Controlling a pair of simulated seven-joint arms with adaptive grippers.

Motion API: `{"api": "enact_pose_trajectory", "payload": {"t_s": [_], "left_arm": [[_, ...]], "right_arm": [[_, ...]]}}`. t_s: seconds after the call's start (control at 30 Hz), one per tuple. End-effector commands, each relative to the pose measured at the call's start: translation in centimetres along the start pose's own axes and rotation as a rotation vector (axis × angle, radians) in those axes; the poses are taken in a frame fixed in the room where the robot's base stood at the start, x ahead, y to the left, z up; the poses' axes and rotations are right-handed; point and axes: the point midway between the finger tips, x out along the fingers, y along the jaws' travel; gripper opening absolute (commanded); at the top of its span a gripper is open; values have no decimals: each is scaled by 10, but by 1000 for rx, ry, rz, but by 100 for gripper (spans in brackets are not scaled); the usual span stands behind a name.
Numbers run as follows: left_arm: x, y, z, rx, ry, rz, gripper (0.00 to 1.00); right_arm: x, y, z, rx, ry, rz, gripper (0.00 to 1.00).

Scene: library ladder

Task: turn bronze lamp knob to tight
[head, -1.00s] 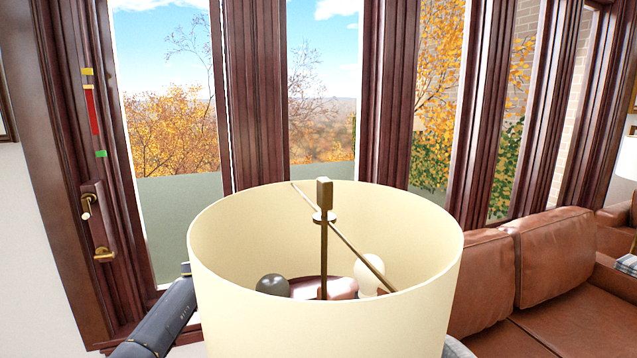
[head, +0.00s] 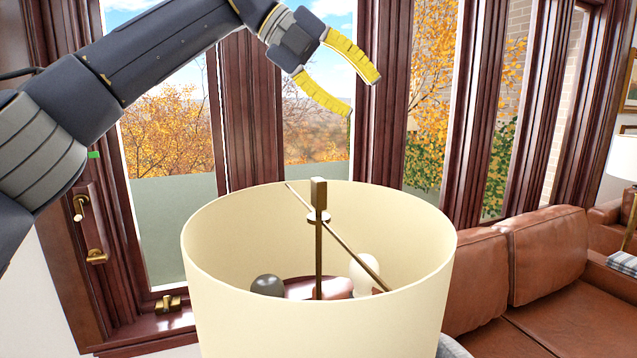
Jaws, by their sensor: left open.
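The bronze lamp knob (head: 319,192) is a small upright block on top of a thin bronze rod, at the centre of the cream lampshade (head: 318,305) in the head view. A thin bronze crossbar (head: 350,248) runs under the knob to the shade's rim. My left gripper (head: 363,97) has yellow fingers, is open and empty, and hangs above and slightly right of the knob, apart from it. My right gripper is not in view. Whether the knob is loose or tight cannot be told.
Inside the shade are a dark ball (head: 267,285) and a white ball (head: 364,271). Dark wooden window frames (head: 250,115) stand behind, with brass handles (head: 96,256) at left. A brown leather sofa (head: 550,260) is at right.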

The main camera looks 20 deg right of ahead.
Motion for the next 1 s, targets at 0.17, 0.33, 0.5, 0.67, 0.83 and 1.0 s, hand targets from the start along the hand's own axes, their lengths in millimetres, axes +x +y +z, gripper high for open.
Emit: {"api": "enact_pose_trajectory", "payload": {"t_s": [0.17, 0.33, 0.5, 0.67, 0.83, 1.0], "left_arm": [[2, -2, -43, 7, -77, 368, 38], [-14, 2, -72, -45, -199, 657, 38], [-34, 3, -92, -113, -323, 847, 38], [-46, 2, -104, -159, -400, 937, 38], [-49, 5, -107, -177, -428, 968, 38], [-40, 21, -102, -178, -424, 970, 38]], "right_arm": [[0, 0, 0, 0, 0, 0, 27], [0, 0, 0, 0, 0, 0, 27], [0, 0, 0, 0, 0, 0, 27], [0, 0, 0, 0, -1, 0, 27], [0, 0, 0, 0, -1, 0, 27], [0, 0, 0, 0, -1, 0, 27]]}}
